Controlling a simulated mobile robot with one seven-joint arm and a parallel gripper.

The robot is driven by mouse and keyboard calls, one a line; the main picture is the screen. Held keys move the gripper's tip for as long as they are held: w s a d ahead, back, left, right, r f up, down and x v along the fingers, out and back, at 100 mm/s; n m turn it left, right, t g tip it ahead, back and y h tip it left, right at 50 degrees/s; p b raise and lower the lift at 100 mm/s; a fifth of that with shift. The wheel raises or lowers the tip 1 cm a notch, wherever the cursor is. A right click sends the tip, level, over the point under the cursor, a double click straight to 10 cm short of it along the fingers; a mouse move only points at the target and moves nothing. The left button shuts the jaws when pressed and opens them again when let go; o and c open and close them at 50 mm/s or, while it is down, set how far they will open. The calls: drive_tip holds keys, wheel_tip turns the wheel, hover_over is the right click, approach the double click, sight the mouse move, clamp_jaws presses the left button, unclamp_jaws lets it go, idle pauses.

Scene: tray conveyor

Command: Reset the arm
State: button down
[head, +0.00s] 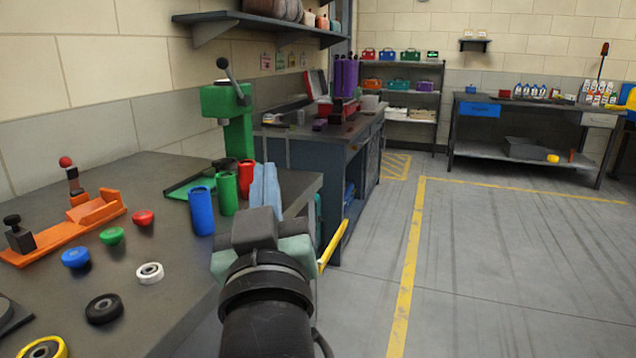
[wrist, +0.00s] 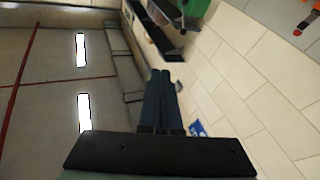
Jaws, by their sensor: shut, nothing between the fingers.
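My gripper (head: 265,186) is raised in front of the workbench's right part in the head view, with its pale blue fingers pointing up and together. Nothing shows between them. In the wrist view the dark fingers of my gripper (wrist: 164,100) lie side by side, closed, against the wall and ceiling. No object is held. My arm rises from the bottom of the head view and hides part of the bench edge.
The workbench (head: 150,318) carries a blue cup (head: 201,211), a green cup (head: 228,194), a red cup (head: 246,177), several coloured caps, an orange fixture (head: 65,236) and a green press (head: 228,108). A yellow bar (head: 335,244) runs beside the bench. Open floor (head: 500,260) lies right.

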drive_tip(key=s+d+r+m+t+h, duration=0.2)
drive_tip(key=s+d+r+t, duration=0.1)
drive_tip(key=s+r, duration=0.45)
drive_tip(key=s+d+r+m+t+h, duration=0.1)
drive_tip(key=s+d+r+m+t, duration=0.15)
drive_tip(key=s+r, duration=0.45)
wheel_tip(320, 180, up, 31)
drive_tip(key=p, duration=2.9)
drive_tip(key=shift+w+r+n+t+p, duration=0.15)
drive_tip(key=shift+w+n+t+p, duration=0.2)
drive_tip(key=shift+w+t, duration=0.1)
